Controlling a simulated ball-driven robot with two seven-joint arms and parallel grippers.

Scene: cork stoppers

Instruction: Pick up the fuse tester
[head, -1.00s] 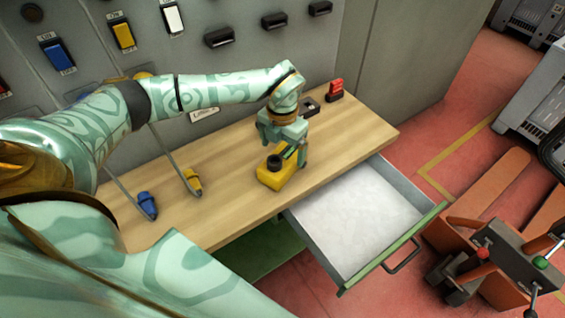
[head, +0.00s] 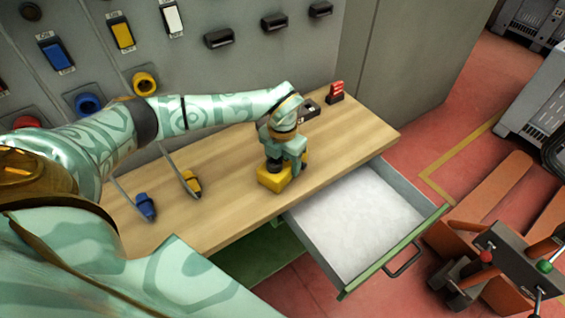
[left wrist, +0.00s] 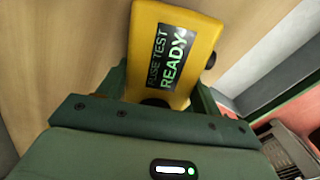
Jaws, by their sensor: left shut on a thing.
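The fuse tester is a yellow box (head: 273,181) with black parts, on the wooden bench top near its front edge. My left gripper (head: 286,160) is over it from above, its fingers shut on it. In the left wrist view the fuse tester (left wrist: 168,45) shows a dark label reading "FUSE TEST READY" and lies between the fingers of my left gripper (left wrist: 155,100). Whether it touches the bench is hard to tell. My right gripper is not in view.
An open drawer (head: 430,226) with a pale bottom juts out right of the bench (head: 225,205). A red block (head: 336,91) and a dark box (head: 308,110) stand at the back.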

